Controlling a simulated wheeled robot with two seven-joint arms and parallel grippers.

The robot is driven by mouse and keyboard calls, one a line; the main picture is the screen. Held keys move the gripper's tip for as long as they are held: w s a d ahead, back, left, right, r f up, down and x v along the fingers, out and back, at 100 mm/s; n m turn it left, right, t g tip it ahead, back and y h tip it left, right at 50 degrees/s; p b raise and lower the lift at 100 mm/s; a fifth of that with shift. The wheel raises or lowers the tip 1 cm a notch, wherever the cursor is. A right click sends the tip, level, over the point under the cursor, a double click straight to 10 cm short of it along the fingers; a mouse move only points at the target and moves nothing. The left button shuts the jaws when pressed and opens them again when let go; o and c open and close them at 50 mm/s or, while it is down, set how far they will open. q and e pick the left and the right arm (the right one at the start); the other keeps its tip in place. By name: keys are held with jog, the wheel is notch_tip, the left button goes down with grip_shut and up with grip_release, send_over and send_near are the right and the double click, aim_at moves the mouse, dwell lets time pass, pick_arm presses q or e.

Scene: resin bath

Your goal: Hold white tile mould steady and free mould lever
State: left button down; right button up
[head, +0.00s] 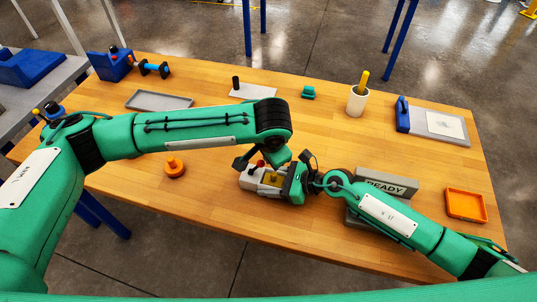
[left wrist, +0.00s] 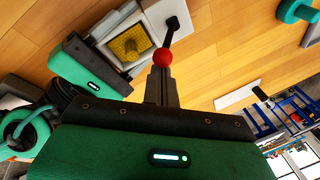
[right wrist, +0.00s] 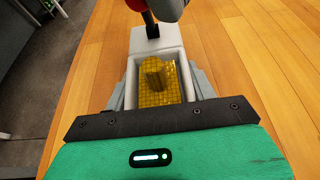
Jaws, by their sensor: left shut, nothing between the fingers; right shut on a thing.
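The white tile mould (head: 250,181) lies on the wooden table with a yellow gridded block (right wrist: 160,84) in its tray, which also shows in the left wrist view (left wrist: 130,44). My right gripper (right wrist: 158,82) is shut on the mould, with a grey finger along each side. The mould lever is a black rod (right wrist: 151,26) rising from the mould's far end, with a red knob (left wrist: 161,57). My left gripper (left wrist: 160,70) is shut and empty, its fingertips at the knob. I cannot tell whether they touch it. My left arm partly hides this spot in the head view.
An orange knobbed piece (head: 174,167) stands left of the mould. A grey READY sign (head: 388,184) stands right of it, behind my right forearm. An orange tray (head: 466,205), a white cup (head: 357,101) and a grey tray (head: 159,100) stand farther off.

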pick_arm(q)
jog(key=shift+w+a+r+g+h, duration=0.2)
jog(key=shift+a+h, duration=0.15)
jog(key=shift+h, duration=0.2)
jog(key=shift+w+a+r+g+h, duration=0.1)
jog(key=shift+a+r+g+h, duration=0.1)
jog(key=shift+a+h, duration=0.25)
jog(key=shift+w+a+r+n+g+h, duration=0.1)
jog(key=shift+w+a+n+g+h, duration=0.15)
jog(key=shift+a+h, duration=0.55)
jog(key=shift+w+a+r+n+g+h, duration=0.2)
jog(key=shift+a+h, duration=0.25)
jog(key=shift+h, duration=0.65)
jog(key=shift+w+a+f+n+g+h, duration=0.15)
jog(key=shift+a+g+h, duration=0.1)
jog(key=shift+a+h, duration=0.35)
jog(key=shift+w+a+f+n+g+h, duration=0.1)
jog(key=shift+a+g+h, duration=0.1)
jog(key=shift+a+h, duration=0.35)
jog(key=shift+w+a+f+h, duration=0.1)
jog(key=shift+a+h, duration=0.15)
jog(key=shift+h, duration=0.5)
jog(key=shift+w+a+f+h, duration=0.2)
jog(key=shift+a+h, duration=0.1)
jog(key=shift+a, duration=0.2)
jog(key=shift+r, duration=0.15)
jog(key=shift+r, duration=0.75)
jog(key=shift+r, duration=0.1)
